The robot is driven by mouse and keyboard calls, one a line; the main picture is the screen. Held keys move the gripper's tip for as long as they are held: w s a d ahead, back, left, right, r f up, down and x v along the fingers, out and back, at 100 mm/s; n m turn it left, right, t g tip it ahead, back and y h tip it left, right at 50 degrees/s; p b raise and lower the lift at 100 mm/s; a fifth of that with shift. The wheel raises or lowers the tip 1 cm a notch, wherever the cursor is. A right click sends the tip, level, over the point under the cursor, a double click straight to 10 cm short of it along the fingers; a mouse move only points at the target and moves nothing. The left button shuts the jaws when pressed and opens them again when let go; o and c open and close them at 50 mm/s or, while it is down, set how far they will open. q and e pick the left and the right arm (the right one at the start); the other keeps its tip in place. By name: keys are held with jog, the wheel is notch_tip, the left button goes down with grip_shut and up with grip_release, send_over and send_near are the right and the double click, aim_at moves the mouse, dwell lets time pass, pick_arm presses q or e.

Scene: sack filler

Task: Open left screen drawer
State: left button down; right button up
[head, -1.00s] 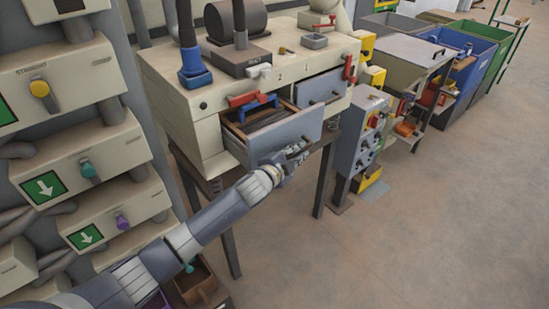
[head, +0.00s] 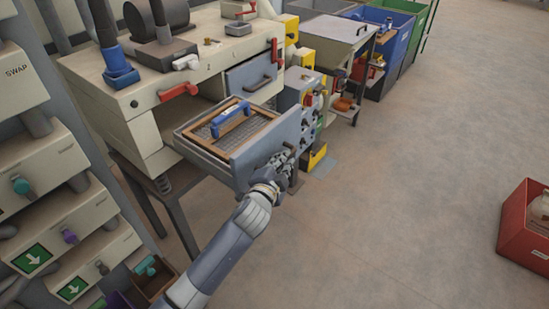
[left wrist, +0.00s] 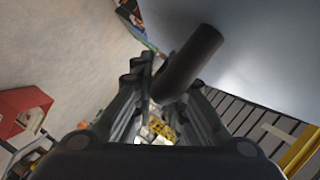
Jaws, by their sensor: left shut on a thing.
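The left screen drawer (head: 268,147) is pulled well out of the beige machine (head: 150,119). Inside it lies a wood-framed mesh screen (head: 259,135) with a blue handle (head: 229,118) on top. My left gripper (head: 283,165) is at the drawer's grey front and shut on its dark handle; the handle bar (left wrist: 187,62) also shows large in the left wrist view, running between the fingers. The right screen drawer (head: 250,76) sits behind, in the same machine. My right gripper is not in view.
A grey control box (head: 301,97) with knobs stands just beyond the open drawer. A red bin (head: 525,222) stands on the floor at the far right. The floor in front of the drawer is clear. Button panels (head: 68,208) line the left.

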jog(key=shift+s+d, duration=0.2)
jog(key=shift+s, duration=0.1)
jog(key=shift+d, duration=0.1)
pick_arm(q)
jog(key=c, duration=1.9)
grip_release()
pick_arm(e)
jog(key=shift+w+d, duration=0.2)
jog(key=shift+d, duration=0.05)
pick_arm(q)
jog(key=v, duration=1.2)
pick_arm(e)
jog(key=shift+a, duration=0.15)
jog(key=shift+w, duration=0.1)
